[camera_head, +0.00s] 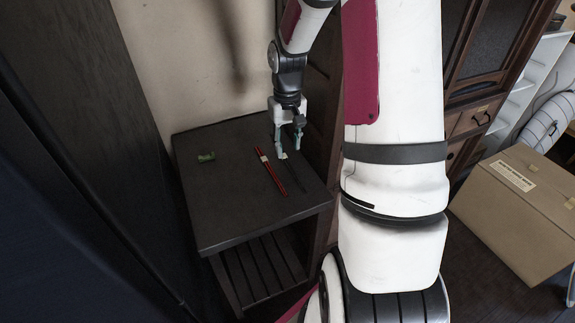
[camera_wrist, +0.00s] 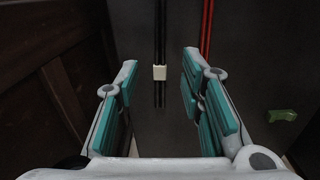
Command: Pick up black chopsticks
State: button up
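The black chopsticks (camera_wrist: 160,35) lie on the dark table with a small white band around them. They show between the spread fingers in the wrist view, and faintly in the head view (camera_head: 293,174) against the dark top. My gripper (camera_head: 287,147) points down over their banded end. In the wrist view my gripper (camera_wrist: 160,68) is open, with one teal-padded finger on each side of the chopsticks and nothing held. I cannot tell the exact height of the fingertips above the table.
Red chopsticks (camera_head: 272,174) lie beside the black ones, to their left in the head view. A small green object (camera_head: 206,157) lies farther left on the table (camera_head: 222,205). Dark wooden furniture stands close on the right. A cardboard box (camera_head: 515,215) stands far right.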

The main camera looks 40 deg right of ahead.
aim_at(288, 163)
jog(key=f, duration=0.1)
jog(key=f+b, duration=0.1)
jog(key=f, duration=0.1)
jog(key=f+b, duration=0.1)
jog(key=shift+s+f, duration=0.25)
jog(key=shift+f, duration=0.1)
grip_shut()
jog(key=shift+r, duration=0.2)
